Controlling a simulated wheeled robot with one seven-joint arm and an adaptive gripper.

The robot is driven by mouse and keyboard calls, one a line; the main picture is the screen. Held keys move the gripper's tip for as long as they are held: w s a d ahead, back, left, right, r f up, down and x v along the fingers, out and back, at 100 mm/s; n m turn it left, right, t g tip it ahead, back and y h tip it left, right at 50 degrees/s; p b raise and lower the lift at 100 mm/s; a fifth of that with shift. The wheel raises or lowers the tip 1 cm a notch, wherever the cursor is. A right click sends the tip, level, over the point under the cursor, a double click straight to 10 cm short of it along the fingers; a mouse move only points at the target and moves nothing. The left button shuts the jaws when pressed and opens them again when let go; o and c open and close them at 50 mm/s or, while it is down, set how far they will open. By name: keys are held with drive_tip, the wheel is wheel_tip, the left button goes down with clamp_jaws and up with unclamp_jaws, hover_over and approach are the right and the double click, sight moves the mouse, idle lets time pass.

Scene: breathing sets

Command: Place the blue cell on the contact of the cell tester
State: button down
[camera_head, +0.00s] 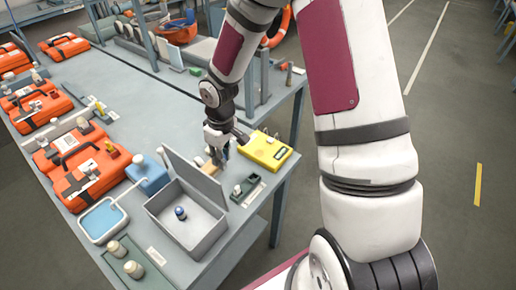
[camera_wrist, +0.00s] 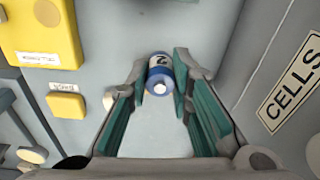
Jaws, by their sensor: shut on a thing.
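My gripper (camera_wrist: 161,72) is shut on a blue cell (camera_wrist: 158,86) with a white band and a dark numeral, held between the tips of the teal-padded fingers. The near end of the cell with its pale round tip faces the wrist camera. In the head view my gripper (camera_head: 217,152) is over the table, just left of the yellow cell tester (camera_head: 266,150); the cell in it is hard to make out there. The tester appears to be the yellow body (camera_wrist: 38,35) at upper left in the wrist view. I cannot make out its contact for certain.
A grey open box (camera_head: 200,230) with a raised lid stands in front of my gripper, with another small blue item (camera_head: 181,213) inside. A CELLS label (camera_wrist: 292,85) is at right in the wrist view. A small dark tray (camera_head: 246,188) lies near the table edge. Orange cases (camera_head: 92,175) line the left.

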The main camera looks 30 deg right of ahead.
drive_tip(key=w+d, duration=0.1)
drive_tip(key=d, duration=0.3)
drive_tip(key=w+d+f+p, duration=0.1)
drive_tip(key=d, duration=0.4)
drive_tip(key=w+d+p, duration=0.1)
drive_tip(key=d, duration=0.3)
drive_tip(key=shift+d+f, duration=0.15)
drive_tip(key=shift+d, duration=0.15)
drive_tip(key=shift+w+d, duration=0.1)
drive_tip(key=shift+d, duration=0.45)
wheel_tip(320, 180, down, 3)
drive_tip(key=shift+a+r+p, duration=0.15)
drive_tip(key=shift+r+p, duration=0.05)
drive_tip(key=shift+p, duration=0.2)
drive_tip(key=shift+f, duration=0.5)
drive_tip(key=shift+f, duration=0.1)
drive_tip(key=c, duration=1.4)
unclamp_jaws()
drive_tip(key=shift+c, duration=0.2)
